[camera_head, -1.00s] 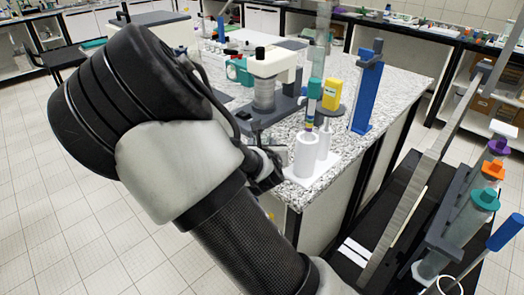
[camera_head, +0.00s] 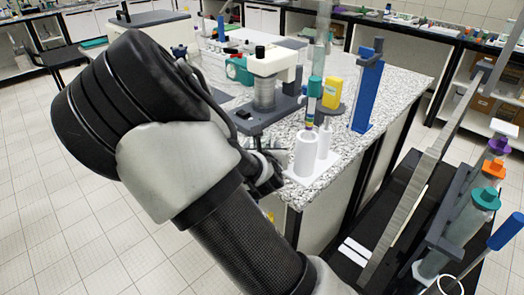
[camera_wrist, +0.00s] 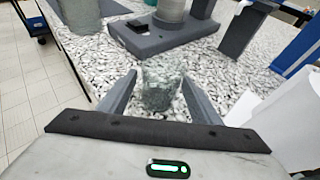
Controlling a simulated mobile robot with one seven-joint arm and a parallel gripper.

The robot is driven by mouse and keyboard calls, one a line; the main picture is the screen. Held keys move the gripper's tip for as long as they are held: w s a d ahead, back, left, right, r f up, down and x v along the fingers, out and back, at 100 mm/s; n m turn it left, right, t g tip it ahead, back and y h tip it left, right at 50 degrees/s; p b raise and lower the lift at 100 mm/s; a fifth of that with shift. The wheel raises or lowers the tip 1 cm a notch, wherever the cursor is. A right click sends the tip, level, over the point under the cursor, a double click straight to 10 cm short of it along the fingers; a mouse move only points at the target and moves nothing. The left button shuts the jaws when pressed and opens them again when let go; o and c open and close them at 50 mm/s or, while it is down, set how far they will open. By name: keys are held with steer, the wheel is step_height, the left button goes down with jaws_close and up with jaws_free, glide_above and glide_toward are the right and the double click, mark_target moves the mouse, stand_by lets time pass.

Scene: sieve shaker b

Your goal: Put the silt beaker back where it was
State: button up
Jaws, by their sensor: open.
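A clear glass beaker (camera_wrist: 160,92) with greyish contents stands on the speckled worktop (camera_wrist: 60,95) near its front edge in the wrist view. I cannot read a label on it. My gripper (camera_wrist: 158,79) is open, with one finger on each side of the beaker. I cannot tell whether either finger touches it. In the head view my arm hides most of the gripper, and the beaker is not clearly visible there. A second glass vessel (camera_wrist: 80,14) stands near the worktop's left edge in the wrist view.
The shaker (camera_head: 264,95) on its dark base stands behind my gripper. A white cylinder (camera_head: 307,152), a yellow container (camera_head: 332,93) and a blue stand (camera_head: 367,95) are to the right. Capped tubes (camera_head: 485,197) stand in a rack at far right.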

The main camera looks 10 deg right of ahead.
steer(key=p+v, duration=0.3)
steer(key=v, duration=0.1)
steer(key=r+p+v, duration=0.1)
steer(key=p+v, duration=0.2)
steer(key=v, duration=0.2)
steer(key=shift+a+r, duration=0.1)
steer(key=shift+a+r+p, duration=0.1)
steer(key=shift+r+p, duration=0.15)
steer(key=shift+p, duration=1)
steer(key=p, duration=0.3)
steer(key=shift+s+a+r, duration=0.1)
steer(key=shift+a, duration=0.1)
steer(key=s+a+r+m+g+y+p, duration=0.25)
steer(key=s+r+m+g, duration=0.35)
steer(key=m, duration=0.6)
steer(key=s+a+r+m+g+y+p, duration=0.1)
steer(key=s+r+m+p, duration=0.25)
steer(key=r+m, duration=0.65)
steer(key=s+d+r+m, duration=0.3)
steer(key=s+r+m, duration=0.2)
steer(key=s+r, duration=0.1)
steer(key=s+d+r+m, duration=0.2)
steer(key=s+r+m, duration=0.4)
steer(key=s, duration=0.2)
steer(key=shift+s+d+r+m+g+h, duration=0.3)
steer(key=shift+d+g+h, duration=0.1)
steer(key=shift+h, duration=0.05)
